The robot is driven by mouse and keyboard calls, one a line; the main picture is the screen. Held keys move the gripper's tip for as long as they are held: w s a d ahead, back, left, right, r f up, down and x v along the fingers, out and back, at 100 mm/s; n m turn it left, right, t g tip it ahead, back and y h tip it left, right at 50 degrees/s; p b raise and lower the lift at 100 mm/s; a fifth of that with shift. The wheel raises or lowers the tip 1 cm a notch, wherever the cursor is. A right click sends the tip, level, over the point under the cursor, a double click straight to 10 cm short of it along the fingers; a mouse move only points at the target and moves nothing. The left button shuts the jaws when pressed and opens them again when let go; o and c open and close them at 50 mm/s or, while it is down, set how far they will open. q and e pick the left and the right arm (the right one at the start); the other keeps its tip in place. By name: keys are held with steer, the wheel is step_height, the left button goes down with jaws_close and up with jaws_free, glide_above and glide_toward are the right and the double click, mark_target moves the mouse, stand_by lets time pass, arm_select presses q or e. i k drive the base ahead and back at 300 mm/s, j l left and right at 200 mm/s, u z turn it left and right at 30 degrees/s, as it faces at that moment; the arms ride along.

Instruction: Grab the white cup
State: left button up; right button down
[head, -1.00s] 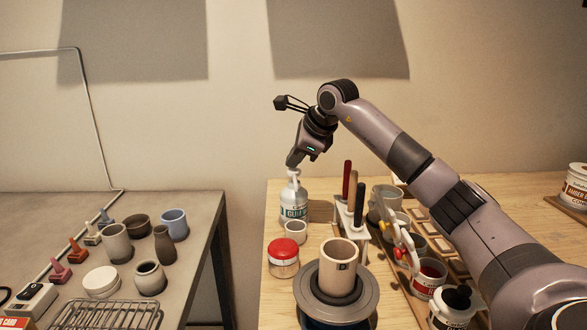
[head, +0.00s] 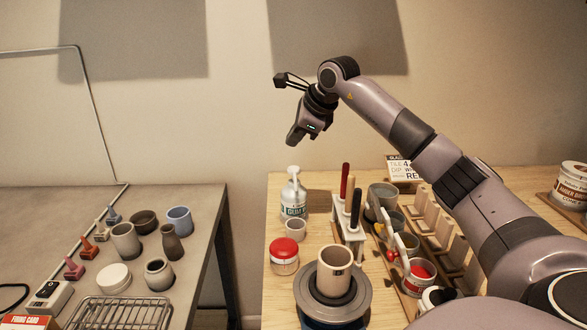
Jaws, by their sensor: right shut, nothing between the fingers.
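A small whitish cup (head: 295,229) stands upright on the wooden table, just in front of a white pump bottle (head: 294,196). A larger cream cup (head: 334,270) stands upright on the round grey wheel (head: 358,300) nearer to me. My right gripper (head: 292,141) is shut and empty. It hangs in the air above the pump bottle, apart from both cups, with its fingers pointing down. My left gripper is not in view.
A red-lidded jar (head: 284,257) stands left of the wheel. A white rack (head: 349,235) with upright tools stands right of the small cup. Several containers fill the right side. A separate grey table (head: 60,215) at left holds pots and a wire rack (head: 118,312).

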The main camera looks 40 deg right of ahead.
mark_target(295, 227)
steer(key=k+j, duration=0.75)
steer(key=j, duration=0.2)
